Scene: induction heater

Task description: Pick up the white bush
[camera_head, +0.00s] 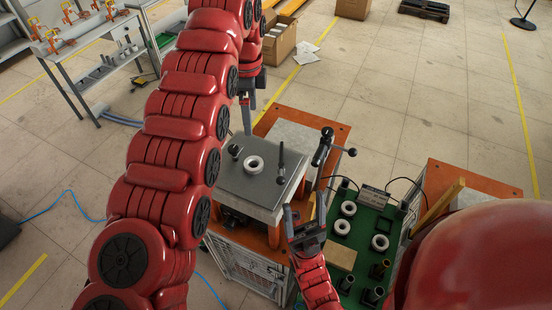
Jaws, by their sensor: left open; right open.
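One white bush (254,163), a ring with a hole, lies flat on the grey top plate of the heater (232,180). My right gripper (302,212) is open and empty, between the heater and the green board, left of the bushes there.
A black rod (281,162) stands on the heater plate. A lever with black knobs (322,150) rises at its right. Black cups (378,270) and a wooden block (341,256) are on the green board (360,228). A cardboard box (280,42) stands on the floor behind.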

